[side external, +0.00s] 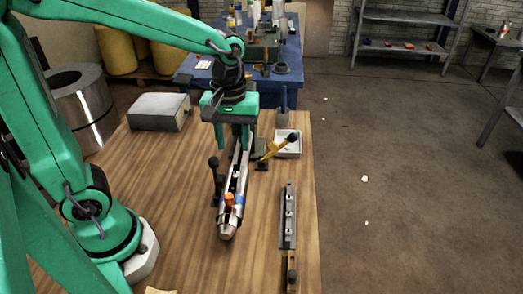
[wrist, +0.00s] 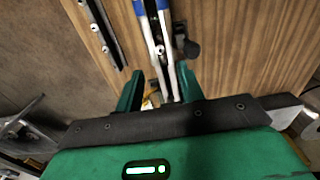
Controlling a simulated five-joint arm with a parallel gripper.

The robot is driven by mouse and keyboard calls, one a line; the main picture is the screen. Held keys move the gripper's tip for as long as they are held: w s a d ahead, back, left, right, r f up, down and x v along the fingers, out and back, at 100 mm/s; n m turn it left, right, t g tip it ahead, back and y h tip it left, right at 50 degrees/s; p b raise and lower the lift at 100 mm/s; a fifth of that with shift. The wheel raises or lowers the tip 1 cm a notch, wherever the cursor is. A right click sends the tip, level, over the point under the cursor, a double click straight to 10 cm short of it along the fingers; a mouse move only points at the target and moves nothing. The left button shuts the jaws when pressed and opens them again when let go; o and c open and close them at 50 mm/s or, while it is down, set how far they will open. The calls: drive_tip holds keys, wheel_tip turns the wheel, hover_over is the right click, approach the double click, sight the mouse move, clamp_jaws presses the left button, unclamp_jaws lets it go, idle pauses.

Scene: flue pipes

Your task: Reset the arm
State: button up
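My gripper (side external: 235,146) points down over the wooden table, above the far end of a silvery flue pipe (side external: 228,222). In the wrist view its two green fingers (wrist: 158,85) stand apart, with light metal lengths (wrist: 165,50) running between or below them. I see gaps beside the metal, so the gripper looks open. I cannot tell how high the fingers are above the pipe. The pipe lies lengthwise, with a blue band and an orange part near its near end. A dark clamp handle (side external: 214,170) stands left of it.
A yellow-handled clamp (side external: 272,150) and a white tray (side external: 289,146) are just right of my gripper. A grey rail (side external: 288,216) lies along the right edge. A grey box (side external: 160,112) sits back left. The table between box and pipe is clear.

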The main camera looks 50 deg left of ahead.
drive_tip(key=shift+r, duration=0.1)
drive_tip(key=s+a+r+m+t, duration=0.4)
drive_tip(key=s+r+m+t, duration=0.1)
drive_tip(key=s+m, duration=0.3)
drive_tip(key=shift+a+r+m+t, duration=0.15)
drive_tip(key=shift+r+m+t, duration=0.15)
drive_tip(key=shift+r+m, duration=0.2)
